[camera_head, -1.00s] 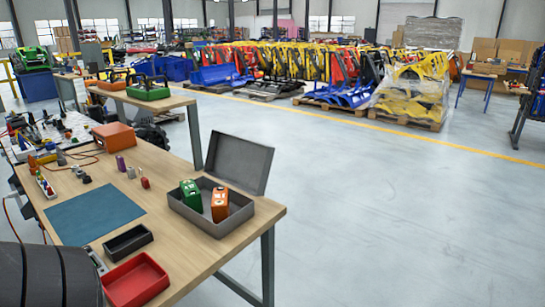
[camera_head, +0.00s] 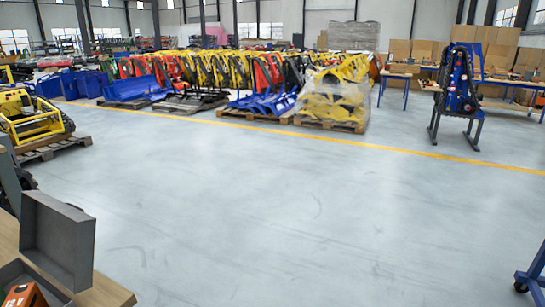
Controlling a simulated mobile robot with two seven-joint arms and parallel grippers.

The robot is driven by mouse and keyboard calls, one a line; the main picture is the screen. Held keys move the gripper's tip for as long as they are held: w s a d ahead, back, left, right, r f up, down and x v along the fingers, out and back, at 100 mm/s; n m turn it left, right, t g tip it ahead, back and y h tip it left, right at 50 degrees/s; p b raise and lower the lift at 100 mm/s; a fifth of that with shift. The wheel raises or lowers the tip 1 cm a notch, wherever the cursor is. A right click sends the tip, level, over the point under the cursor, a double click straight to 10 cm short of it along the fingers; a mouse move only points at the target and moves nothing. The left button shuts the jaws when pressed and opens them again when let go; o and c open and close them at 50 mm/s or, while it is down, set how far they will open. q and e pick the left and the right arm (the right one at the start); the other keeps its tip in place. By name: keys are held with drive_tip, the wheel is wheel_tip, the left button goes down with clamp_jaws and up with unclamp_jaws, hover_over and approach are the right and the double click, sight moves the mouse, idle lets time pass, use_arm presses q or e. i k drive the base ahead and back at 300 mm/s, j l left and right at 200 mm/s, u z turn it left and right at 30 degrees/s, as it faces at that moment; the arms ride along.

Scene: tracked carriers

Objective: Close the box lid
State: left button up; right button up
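The grey box (camera_head: 57,296) is at the bottom left of the head view, on the wooden table, and is partly cut off by the picture edge. Its lid (camera_head: 58,240) stands open, tilted up and back from the box. An orange block-shaped item (camera_head: 25,296) shows inside the box. Neither of my grippers is in view.
A corner of the wooden tabletop (camera_head: 108,292) shows beside the box. The grey floor to the right is wide and clear. Wrapped yellow machinery on a pallet (camera_head: 335,98) and a dark stand (camera_head: 457,90) are farther back. A blue wheeled frame (camera_head: 533,275) is at the lower right.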

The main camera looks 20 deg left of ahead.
sight(56, 236)
drive_tip(key=i+u, duration=0.35)
drive_tip(key=i+l+u, duration=0.15)
drive_tip(key=u, duration=0.25)
drive_tip(key=i+l+u, duration=0.2)
drive_tip(key=u, duration=0.15)
drive_tip(key=i+l+u, duration=0.15)
drive_tip(key=u, duration=0.25)
drive_tip(key=i+l+u, duration=0.2)
drive_tip(key=u, duration=0.25)
drive_tip(key=i+l+u, duration=0.1)
drive_tip(key=l+u, duration=0.15)
drive_tip(key=u, duration=0.15)
drive_tip(key=i+l+u, duration=0.1)
drive_tip(key=l+u, duration=0.15)
drive_tip(key=u, duration=0.15)
drive_tip(key=l+u, duration=0.3)
drive_tip(key=u, duration=0.15)
drive_tip(key=i+l, duration=0.05)
